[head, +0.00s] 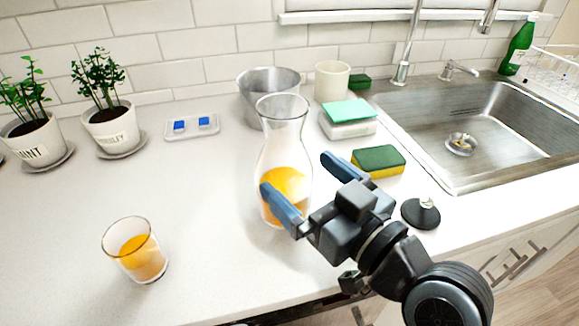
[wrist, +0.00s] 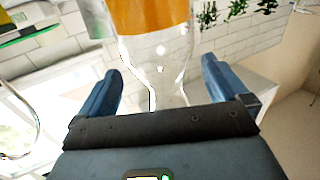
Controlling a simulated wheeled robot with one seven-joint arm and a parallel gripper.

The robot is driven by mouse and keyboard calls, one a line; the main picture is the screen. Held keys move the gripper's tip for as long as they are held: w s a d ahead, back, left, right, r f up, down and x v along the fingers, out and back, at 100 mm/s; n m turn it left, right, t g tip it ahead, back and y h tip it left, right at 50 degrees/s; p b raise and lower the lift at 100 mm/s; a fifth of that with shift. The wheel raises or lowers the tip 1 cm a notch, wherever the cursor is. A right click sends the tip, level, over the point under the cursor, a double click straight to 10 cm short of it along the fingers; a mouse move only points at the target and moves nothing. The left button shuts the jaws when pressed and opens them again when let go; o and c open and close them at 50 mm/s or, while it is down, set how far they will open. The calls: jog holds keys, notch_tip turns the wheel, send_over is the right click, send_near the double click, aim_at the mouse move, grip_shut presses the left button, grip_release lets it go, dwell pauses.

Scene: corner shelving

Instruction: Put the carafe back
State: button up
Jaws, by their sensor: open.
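The glass carafe (head: 284,150) stands upright on the counter, partly filled with orange juice. My gripper (head: 303,183) is open at the carafe's lower front, with one blue finger in front of its left side and the other toward its right. In the wrist view, the carafe (wrist: 155,45) is between and beyond the open fingers of my gripper (wrist: 158,85). I cannot tell whether either finger touches the glass. A drinking glass (head: 134,250) with some orange juice stands at the front left, apart from the carafe.
A metal pot (head: 262,92) stands close behind the carafe. A green and yellow sponge (head: 379,161), a black stopper (head: 420,213) and the sink (head: 470,125) lie to the right. Potted herbs (head: 108,120) and a small tray (head: 192,125) are at the left. The left-middle counter is clear.

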jog(key=b+v, duration=0.1)
jog(key=v, duration=0.6)
jog(key=shift+s, duration=0.1)
jog(key=s+d+f+m+t+h, duration=0.1)
jog(key=s+d+f+m+h, duration=0.6)
jog(key=s+d+f, duration=0.5)
jog(key=s+d+h, duration=0.3)
jog(key=s+h, duration=0.1)
jog(key=s, duration=1.1)
jog(key=shift+s+d+r+m, duration=0.2)
jog(key=shift+s+r+m, duration=0.1)
jog(key=shift+s, duration=0.1)
